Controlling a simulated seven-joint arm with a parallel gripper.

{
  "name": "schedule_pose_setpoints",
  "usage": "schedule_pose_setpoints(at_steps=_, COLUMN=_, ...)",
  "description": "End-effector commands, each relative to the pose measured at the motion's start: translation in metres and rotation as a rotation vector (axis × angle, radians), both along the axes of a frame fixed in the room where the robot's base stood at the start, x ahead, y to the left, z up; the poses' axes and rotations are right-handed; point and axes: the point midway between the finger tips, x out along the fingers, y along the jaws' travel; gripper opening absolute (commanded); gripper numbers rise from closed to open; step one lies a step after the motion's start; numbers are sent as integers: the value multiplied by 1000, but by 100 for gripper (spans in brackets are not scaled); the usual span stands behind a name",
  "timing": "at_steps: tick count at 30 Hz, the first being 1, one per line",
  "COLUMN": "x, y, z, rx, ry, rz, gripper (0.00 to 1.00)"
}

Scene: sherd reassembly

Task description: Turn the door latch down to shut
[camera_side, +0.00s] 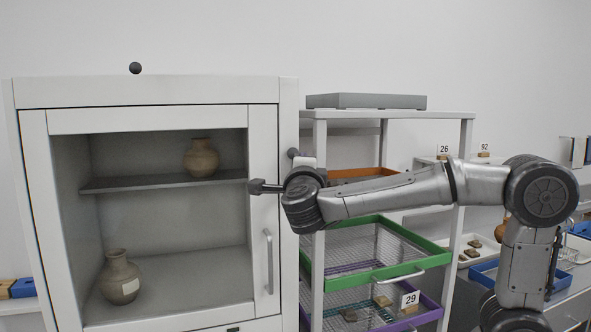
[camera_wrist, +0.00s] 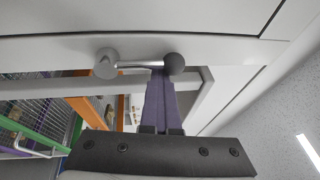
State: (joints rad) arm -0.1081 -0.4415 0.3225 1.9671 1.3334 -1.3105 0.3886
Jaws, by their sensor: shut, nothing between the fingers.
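The latch (camera_wrist: 140,66) shows in the wrist view as a bright metal rod between a round grey hub (camera_wrist: 107,63) and a dark ball end. My gripper (camera_wrist: 161,73) is shut and empty. Its purple fingertips overlap the rod beside the ball; I cannot tell whether they touch it. In the side view, the cabinet door (camera_side: 262,130) stands in its frame with a vertical metal handle. My wrist is in front of the door's right edge and hides much of the latch area, so the lever's angle is unclear there.
Inside the cabinet, one jar (camera_side: 201,158) stands on the shelf and a larger jar (camera_side: 120,277) on the floor. A rack (camera_side: 318,250) with coloured trays stands close on the right. A dark ball (camera_side: 135,68) shows above the cabinet top.

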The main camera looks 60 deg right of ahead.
Motion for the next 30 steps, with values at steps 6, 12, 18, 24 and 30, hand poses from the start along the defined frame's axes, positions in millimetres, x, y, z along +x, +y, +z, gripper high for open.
schedule_pose_setpoints(at_steps=6, x=70, y=54, z=-50, rx=96, ry=149, rz=366, gripper=0)
schedule_pose_setpoints(at_steps=12, x=63, y=62, z=-49, rx=94, ry=149, rz=366, gripper=0)
schedule_pose_setpoints(at_steps=18, x=55, y=69, z=-50, rx=96, ry=150, rz=366, gripper=0)
schedule_pose_setpoints(at_steps=24, x=47, y=77, z=-49, rx=94, ry=148, rz=367, gripper=0)
schedule_pose_setpoints(at_steps=30, x=39, y=84, z=-48, rx=93, ry=146, rz=364, gripper=0)
